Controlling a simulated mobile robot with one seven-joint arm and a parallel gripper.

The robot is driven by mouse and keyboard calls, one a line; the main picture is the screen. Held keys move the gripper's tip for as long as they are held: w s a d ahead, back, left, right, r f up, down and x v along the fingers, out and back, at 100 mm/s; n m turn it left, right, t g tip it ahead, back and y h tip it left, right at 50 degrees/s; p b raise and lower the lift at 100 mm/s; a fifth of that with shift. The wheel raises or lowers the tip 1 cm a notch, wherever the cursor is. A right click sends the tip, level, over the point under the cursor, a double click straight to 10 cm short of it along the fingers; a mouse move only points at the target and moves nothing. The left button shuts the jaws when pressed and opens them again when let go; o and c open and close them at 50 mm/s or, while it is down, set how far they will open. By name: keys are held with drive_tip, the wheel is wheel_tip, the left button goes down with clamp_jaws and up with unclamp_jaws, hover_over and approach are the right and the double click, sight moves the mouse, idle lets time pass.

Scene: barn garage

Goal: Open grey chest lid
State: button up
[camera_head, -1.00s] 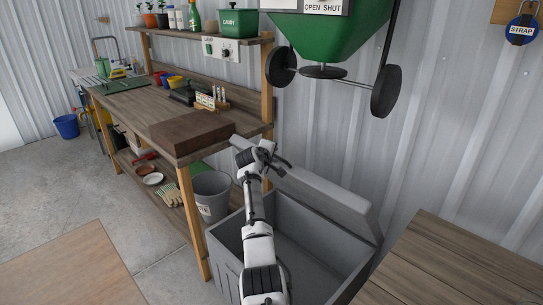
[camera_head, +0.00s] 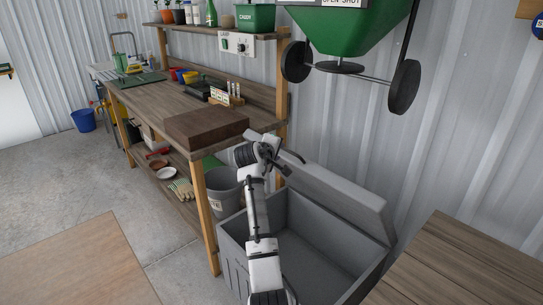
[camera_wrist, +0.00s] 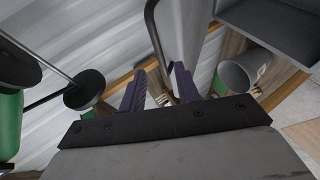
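The grey chest (camera_head: 240,238) stands on the floor against the metal wall, its inside exposed. Its grey lid (camera_head: 340,196) is raised and stands tilted up along the back, towards the wall. My gripper (camera_head: 290,163) is beside the lid's left end, with my arm reaching over the chest. In the wrist view my gripper's two purple fingers (camera_wrist: 159,82) are apart with nothing between them. The lid (camera_wrist: 186,35) appears beyond the fingertips there, and I cannot tell whether they touch. Part of the chest (camera_wrist: 275,28) shows at the top right.
A wooden workbench (camera_head: 150,102) with a dark brown block (camera_head: 205,127) is left of the chest. A grey bucket (camera_head: 222,190) stands between them. A green spreader (camera_head: 350,35) hangs above. A wooden tabletop (camera_head: 450,262) is close on the right. Concrete floor lies open at left.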

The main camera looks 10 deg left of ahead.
drive_tip(key=shift+b+v, duration=0.45)
drive_tip(key=shift+v, duration=2.2)
